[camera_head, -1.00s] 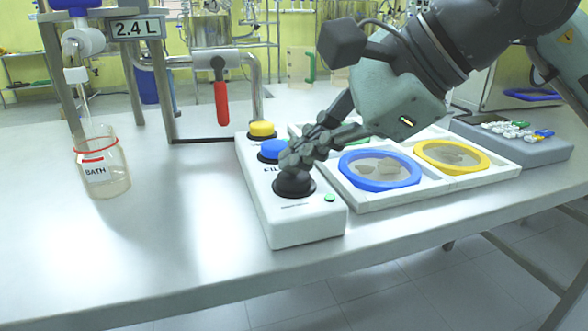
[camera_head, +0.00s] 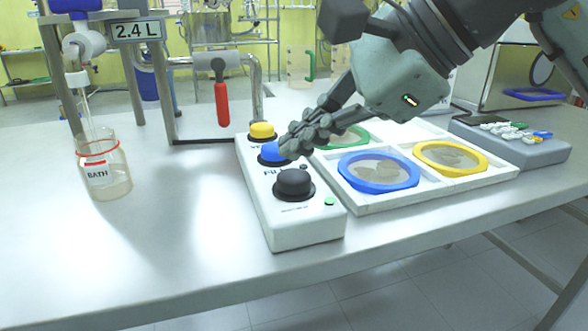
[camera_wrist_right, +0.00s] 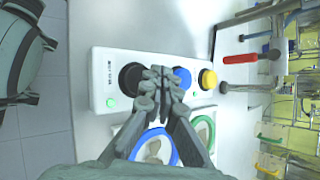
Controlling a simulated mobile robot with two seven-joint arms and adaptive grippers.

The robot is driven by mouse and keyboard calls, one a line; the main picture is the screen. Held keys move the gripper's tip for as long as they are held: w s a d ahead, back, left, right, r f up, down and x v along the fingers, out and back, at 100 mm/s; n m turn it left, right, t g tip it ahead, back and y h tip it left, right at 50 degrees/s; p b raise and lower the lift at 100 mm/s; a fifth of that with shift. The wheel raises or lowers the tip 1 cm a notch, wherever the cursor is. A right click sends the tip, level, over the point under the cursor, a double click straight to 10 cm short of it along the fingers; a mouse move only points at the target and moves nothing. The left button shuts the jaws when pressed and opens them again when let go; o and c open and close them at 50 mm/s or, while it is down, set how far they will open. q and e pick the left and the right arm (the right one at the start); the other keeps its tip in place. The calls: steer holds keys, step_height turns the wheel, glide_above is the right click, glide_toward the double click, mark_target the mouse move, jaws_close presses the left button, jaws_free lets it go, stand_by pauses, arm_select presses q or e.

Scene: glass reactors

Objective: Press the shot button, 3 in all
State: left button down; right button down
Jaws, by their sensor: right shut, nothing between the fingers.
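A white button box (camera_head: 300,229) stands on the table with a yellow button (camera_head: 262,130), a blue button (camera_head: 272,152) and a black button (camera_head: 294,183) in a row. The lettering is too small or hidden to tell which is the shot button. My right gripper (camera_head: 291,146) is shut and empty, its fingertips over the blue button's right side in the head view. In the right wrist view the fingertips (camera_wrist_right: 161,76) show between the black button (camera_wrist_right: 132,79) and the blue button (camera_wrist_right: 182,78). Contact cannot be told. My left gripper is out of view.
A small green light (camera_head: 329,201) is on the box's front corner. A white tray with blue (camera_head: 379,187) and yellow (camera_head: 451,171) rings lies right. A glass BATH jar (camera_head: 104,170) and red-handled lever (camera_head: 222,103) are left. The table's front left is clear.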

mark_target(300, 177)
steer(key=shift+r+p, duration=1.1)
steer(key=shift+r, duration=1.15)
